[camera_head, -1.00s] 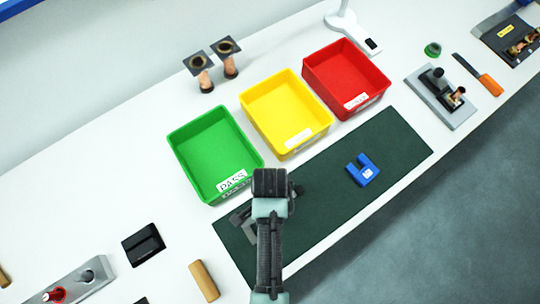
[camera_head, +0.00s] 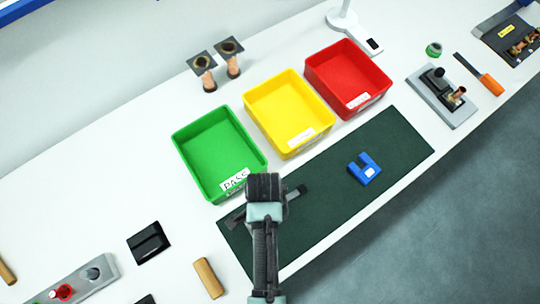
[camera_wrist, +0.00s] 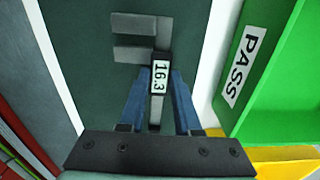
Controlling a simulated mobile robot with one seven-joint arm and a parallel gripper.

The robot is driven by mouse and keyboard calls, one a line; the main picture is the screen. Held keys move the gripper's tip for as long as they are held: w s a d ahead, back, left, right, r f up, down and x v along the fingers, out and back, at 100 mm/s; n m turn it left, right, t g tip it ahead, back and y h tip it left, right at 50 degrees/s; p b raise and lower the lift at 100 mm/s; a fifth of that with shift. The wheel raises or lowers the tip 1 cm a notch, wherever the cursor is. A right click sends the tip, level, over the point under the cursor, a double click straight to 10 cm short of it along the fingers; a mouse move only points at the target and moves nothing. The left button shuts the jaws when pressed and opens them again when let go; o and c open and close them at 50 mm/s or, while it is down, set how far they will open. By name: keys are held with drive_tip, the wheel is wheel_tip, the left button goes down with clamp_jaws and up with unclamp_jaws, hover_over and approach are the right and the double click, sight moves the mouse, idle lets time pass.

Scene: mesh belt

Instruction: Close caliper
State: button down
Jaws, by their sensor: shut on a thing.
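The caliper lies on the dark green mat (camera_head: 325,190), partly hidden by my arm in the head view. In the wrist view the caliper (camera_wrist: 158,104) shows its display reading 16.3, and its two grey jaws (camera_wrist: 133,54) point left with a gap between them. My gripper (camera_wrist: 157,84) has its blue fingers on either side of the caliper's body by the display and is shut on it. The head view shows my gripper from behind, and its fingertips are hidden there.
Green PASS (camera_head: 205,155), yellow (camera_head: 290,115) and red (camera_head: 348,78) bins stand behind the mat. A blue U-shaped block (camera_head: 364,172) sits on the mat's right part. A black block (camera_head: 148,243) and wooden piece (camera_head: 208,278) lie left. The mat between caliper and blue block is clear.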

drive_tip(key=shift+s+a, duration=0.3)
drive_tip(key=shift+a, duration=0.2)
drive_tip(key=shift+s+a, duration=0.3)
drive_tip(key=shift+a, duration=0.2)
drive_tip(key=shift+d, duration=0.15)
drive_tip(key=c, duration=0.7)
unclamp_jaws()
drive_tip(key=shift+w+d, duration=0.2)
drive_tip(key=shift+o, duration=0.5)
drive_tip(key=shift+s+a, duration=0.1)
drive_tip(key=shift+a, duration=0.05)
wheel_tip(320, 180, up, 13)
drive_tip(key=b, duration=0.1)
